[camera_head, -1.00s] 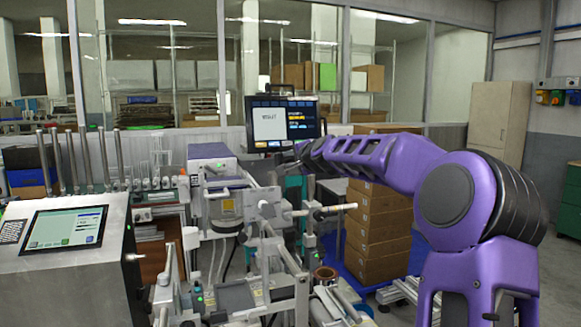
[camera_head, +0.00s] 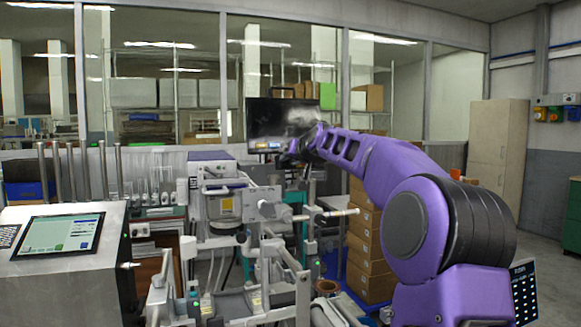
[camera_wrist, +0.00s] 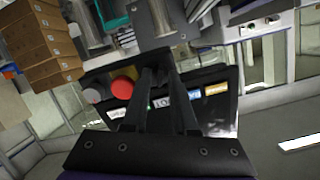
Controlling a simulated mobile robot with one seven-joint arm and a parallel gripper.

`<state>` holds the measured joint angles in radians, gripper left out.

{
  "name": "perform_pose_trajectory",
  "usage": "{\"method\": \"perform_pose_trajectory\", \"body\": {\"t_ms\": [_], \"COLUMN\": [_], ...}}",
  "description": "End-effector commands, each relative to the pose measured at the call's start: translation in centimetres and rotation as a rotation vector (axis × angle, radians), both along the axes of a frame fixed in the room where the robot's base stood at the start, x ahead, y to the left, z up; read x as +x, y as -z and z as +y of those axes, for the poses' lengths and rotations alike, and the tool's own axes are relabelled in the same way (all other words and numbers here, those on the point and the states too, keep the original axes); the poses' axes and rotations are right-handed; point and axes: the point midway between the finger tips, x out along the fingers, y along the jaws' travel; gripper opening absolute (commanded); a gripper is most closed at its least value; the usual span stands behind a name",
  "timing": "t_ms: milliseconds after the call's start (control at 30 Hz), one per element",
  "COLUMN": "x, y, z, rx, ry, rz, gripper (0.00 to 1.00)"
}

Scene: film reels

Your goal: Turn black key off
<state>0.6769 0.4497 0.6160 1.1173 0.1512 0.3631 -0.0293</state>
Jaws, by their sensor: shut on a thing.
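The black panel (camera_wrist: 222,75) with a row of labels is under my gripper in the wrist view. A red button (camera_wrist: 123,86) and a grey round knob (camera_wrist: 93,96) sit on it, left of the fingers. My gripper (camera_wrist: 158,72) is shut, its fingertips close together at the panel; the black key between them is hidden or blends into the dark fingers. In the head view my gripper (camera_head: 290,157) is at the lower edge of the monitor (camera_head: 283,120), whose screen is dark. The key's angle cannot be told.
A metal console with a lit screen (camera_head: 60,235) stands at the left. Film machinery (camera_head: 262,215) fills the middle below my arm. Stacked cardboard boxes (camera_head: 368,240) stand behind my arm. Open floor lies at the right near the cabinet (camera_head: 497,140).

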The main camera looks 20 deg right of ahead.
Motion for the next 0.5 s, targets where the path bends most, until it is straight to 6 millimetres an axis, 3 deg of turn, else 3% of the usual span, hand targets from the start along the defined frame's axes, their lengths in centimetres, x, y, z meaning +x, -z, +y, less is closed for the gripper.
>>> {"method": "perform_pose_trajectory", "body": {"t_ms": [500], "x": [0.0], "y": [-0.02], "z": [0.19], "rx": [-0.331], "ry": [-0.072], "rz": [0.001], "gripper": [0.0]}}
